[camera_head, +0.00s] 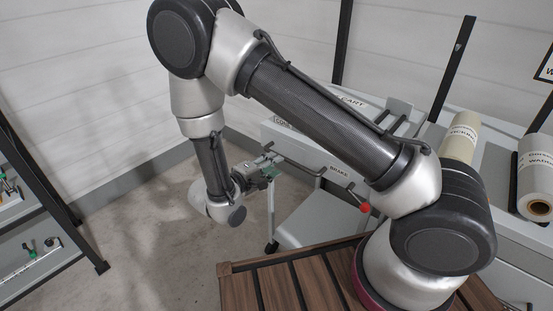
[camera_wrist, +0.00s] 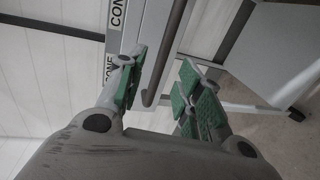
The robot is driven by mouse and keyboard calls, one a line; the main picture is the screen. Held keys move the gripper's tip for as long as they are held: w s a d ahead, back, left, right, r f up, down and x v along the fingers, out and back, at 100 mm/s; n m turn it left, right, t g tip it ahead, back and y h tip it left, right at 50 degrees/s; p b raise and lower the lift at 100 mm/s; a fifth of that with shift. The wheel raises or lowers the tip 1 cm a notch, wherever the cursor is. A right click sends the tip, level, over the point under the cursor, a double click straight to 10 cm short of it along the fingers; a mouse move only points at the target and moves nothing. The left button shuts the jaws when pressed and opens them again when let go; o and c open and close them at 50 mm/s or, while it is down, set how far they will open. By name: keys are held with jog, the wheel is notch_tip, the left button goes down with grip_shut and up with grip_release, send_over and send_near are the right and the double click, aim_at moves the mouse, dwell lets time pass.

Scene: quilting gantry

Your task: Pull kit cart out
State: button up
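The grey kit cart (camera_head: 300,150) stands against the back wall, right of my gripper, with a partly hidden "CART" label on top. A dark bar handle (camera_head: 305,168) runs along its front; it also shows in the wrist view (camera_wrist: 168,50). My gripper (camera_head: 266,167) is at the left end of this handle. In the wrist view my gripper (camera_wrist: 162,88) is open, its green-padded fingers apart with the bar end lying between them in the picture. The bar's depth between the pads cannot be told. My arm hides part of the cart.
A red-knobbed lever (camera_head: 364,207) sits below a "BRAKE" label. A cart leg with a caster (camera_head: 271,247) meets the floor. A dark-framed shelf (camera_head: 50,200) stands at left. Rolls (camera_head: 535,170) lie at right. A slatted wooden surface (camera_head: 285,285) is in front. Floor at left is clear.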

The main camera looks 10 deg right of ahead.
jog(key=x, duration=0.7)
jog(key=shift+w+f, duration=0.2)
jog(key=shift+w, duration=0.1)
grip_shut()
